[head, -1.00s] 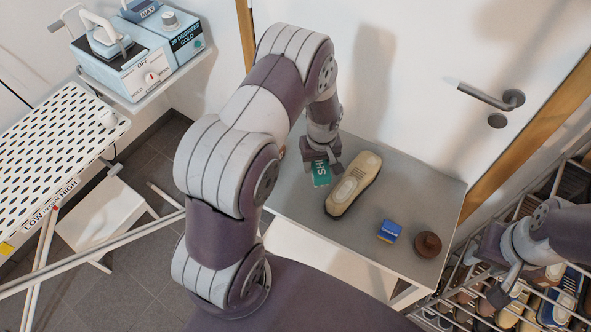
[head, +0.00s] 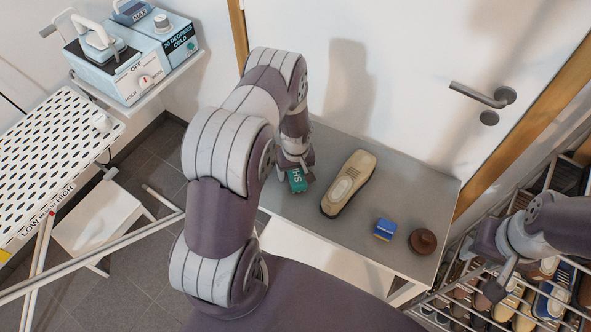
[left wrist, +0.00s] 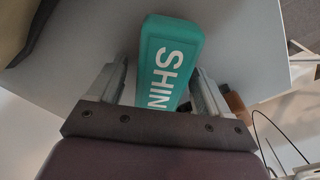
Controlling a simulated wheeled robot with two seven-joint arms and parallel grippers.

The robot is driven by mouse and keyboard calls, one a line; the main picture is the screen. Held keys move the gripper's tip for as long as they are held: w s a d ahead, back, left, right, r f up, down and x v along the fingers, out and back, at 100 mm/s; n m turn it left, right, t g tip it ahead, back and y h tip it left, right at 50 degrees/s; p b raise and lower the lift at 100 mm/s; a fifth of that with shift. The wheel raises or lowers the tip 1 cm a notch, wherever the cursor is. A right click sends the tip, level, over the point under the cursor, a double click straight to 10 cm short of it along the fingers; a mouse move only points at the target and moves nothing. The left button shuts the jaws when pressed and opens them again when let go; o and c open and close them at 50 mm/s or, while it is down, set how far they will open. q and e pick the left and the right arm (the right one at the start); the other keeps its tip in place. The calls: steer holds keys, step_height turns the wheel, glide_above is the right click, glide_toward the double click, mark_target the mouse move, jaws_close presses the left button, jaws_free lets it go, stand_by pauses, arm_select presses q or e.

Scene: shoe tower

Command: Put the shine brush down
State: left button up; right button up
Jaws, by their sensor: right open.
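The shine brush (head: 298,180) is a teal block with white lettering, at the left end of the grey tabletop (head: 415,183) in the head view. In the left wrist view the brush (left wrist: 174,55) lies between the two fingers of my left gripper (left wrist: 163,85). My left gripper (head: 296,167) is shut on the brush, its fingers along the brush's sides. I cannot tell whether the brush's underside touches the tabletop. My right gripper (head: 487,278) is open and empty, over the shoe rack at the lower right.
A beige shoe (head: 349,183) lies just right of the brush. A blue and yellow block (head: 385,229) and a round brown object (head: 423,241) sit further right. A shoe rack (head: 440,312) stands at the right, an ironing board (head: 50,150) at the left.

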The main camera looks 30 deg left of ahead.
arm_select(q)
steer(key=shift+r+p, duration=0.3)
steer(key=shift+r, duration=0.5)
step_height(320, 180, up, 10)
steer(key=b, duration=0.1)
step_height(320, 180, up, 10)
steer(key=m, duration=0.4)
glide_above(296, 171)
steer(key=s+d, duration=0.5)
steer(key=s+d+r+m, duration=0.3)
steer(key=s+r+m, duration=0.1)
steer(key=s, duration=0.4)
steer(key=shift+t, duration=0.4)
steer(key=shift+s, duration=0.2)
